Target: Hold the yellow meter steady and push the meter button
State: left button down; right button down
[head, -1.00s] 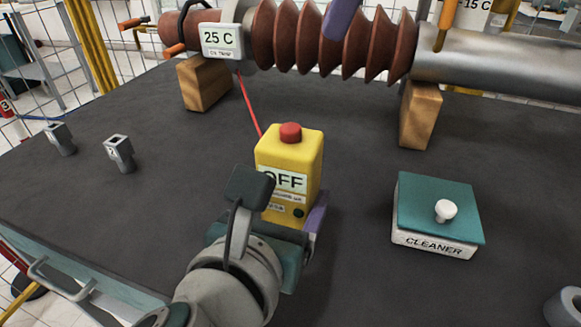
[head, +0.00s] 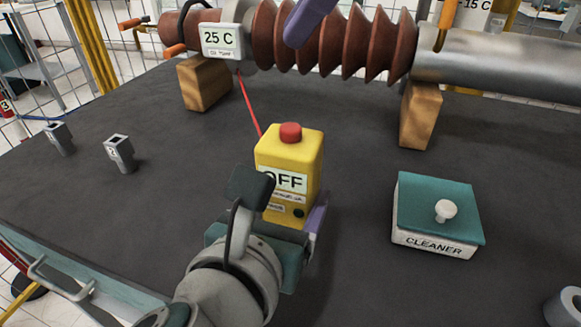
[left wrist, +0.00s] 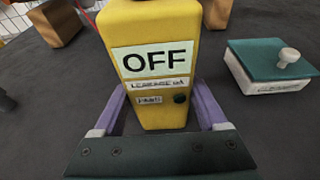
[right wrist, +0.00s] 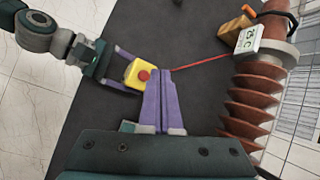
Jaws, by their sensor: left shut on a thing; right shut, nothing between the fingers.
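The yellow meter (head: 300,152) stands on the dark table with its red button (head: 290,132) on top and its front label reading OFF. My left gripper (left wrist: 160,108) is shut around the meter's lower body, one purple finger on each side. The red button also shows in the right wrist view (right wrist: 144,75). My right gripper (head: 297,40) is shut and empty. In the head view it shows as a purple shape overlapping the brown ribbed bushing, above the meter. In the right wrist view its closed fingertips (right wrist: 160,72) appear just right of the button; the height gap is unclear.
A red cable (head: 249,104) runs from the meter to the bushing (head: 350,45) with its 25 C display (head: 221,40). Wooden blocks (head: 419,115) support the bushing. A CLEANER box (head: 436,243) stands right. Table between is clear.

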aim_at(303, 141)
jog(key=shift+w+a+f+n+t+y, duration=0.1)
jog(key=shift+f+n+t+y, duration=0.3)
jog(key=shift+f, duration=1.45)
jog(key=shift+a+f+t+y, duration=0.15)
jog(key=shift+f+t, duration=0.45)
jog(key=shift+f, duration=1.2)
jog(key=shift+d, duration=0.1)
jog(key=shift+f, duration=0.45)
jog(key=shift+r, duration=0.55)
jog(key=shift+r, duration=2.9)
